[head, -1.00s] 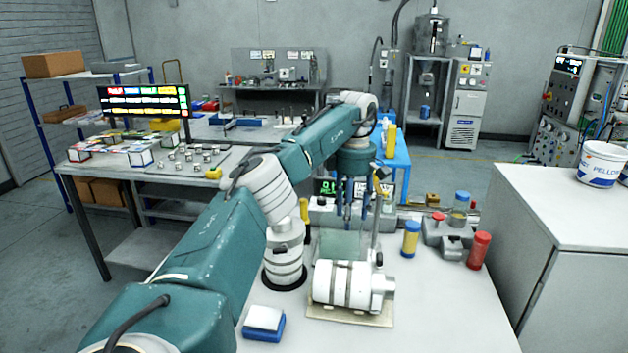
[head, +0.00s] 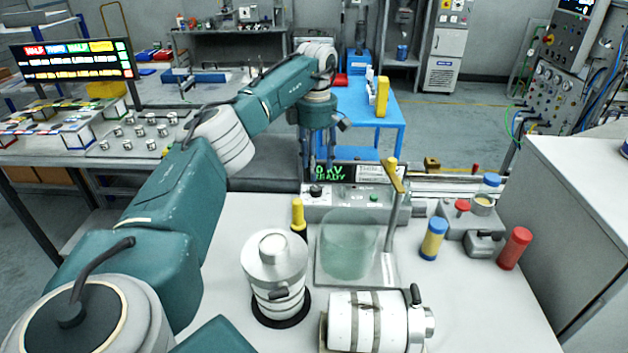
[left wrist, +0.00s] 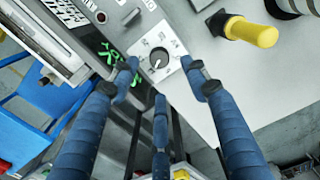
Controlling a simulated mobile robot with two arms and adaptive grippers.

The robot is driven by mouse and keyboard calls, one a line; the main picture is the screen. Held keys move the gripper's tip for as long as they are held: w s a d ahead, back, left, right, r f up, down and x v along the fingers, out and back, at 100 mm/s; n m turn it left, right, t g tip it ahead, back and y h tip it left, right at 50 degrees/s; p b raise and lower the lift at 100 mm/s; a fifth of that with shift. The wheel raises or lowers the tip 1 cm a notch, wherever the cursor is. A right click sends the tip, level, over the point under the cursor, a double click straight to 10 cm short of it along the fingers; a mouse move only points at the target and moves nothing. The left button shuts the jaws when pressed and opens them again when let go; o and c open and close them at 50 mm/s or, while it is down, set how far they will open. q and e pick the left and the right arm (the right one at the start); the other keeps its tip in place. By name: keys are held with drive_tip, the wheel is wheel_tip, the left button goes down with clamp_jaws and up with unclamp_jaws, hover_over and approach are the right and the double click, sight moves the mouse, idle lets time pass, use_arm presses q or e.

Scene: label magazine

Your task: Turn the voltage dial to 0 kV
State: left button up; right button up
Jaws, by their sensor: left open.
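The voltage dial is a black knob (left wrist: 159,58) on a white scale plate, on the front of a grey control box (head: 345,203). It also shows small in the head view (head: 316,191). The box's green display (head: 328,172) shows "0 kV" and "READY", its left part close behind my fingers, so a leading digit may be hidden. My left gripper (left wrist: 160,70) is open, its blue fingers spread around the dial's place in the picture. I cannot tell whether they touch the knob. My right gripper is not in view.
A clear guard (head: 347,245) and a lever with a yellow handle (head: 391,172) stand right of the dial. A yellow-handled peg (head: 298,214) and a white-banded cylinder (head: 275,275) stand in front. A blue-yellow canister (head: 433,239) and a red one (head: 514,248) are at right.

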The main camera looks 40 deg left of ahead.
sight(315, 188)
use_arm(q)
wheel_tip(315, 188, down, 6)
drive_tip(key=shift+a+f+p, duration=0.1)
drive_tip(key=shift+a+p, duration=0.05)
drive_tip(key=shift+p, duration=0.55)
drive_tip(key=shift+f, duration=0.55)
drive_tip(key=c, duration=1.1)
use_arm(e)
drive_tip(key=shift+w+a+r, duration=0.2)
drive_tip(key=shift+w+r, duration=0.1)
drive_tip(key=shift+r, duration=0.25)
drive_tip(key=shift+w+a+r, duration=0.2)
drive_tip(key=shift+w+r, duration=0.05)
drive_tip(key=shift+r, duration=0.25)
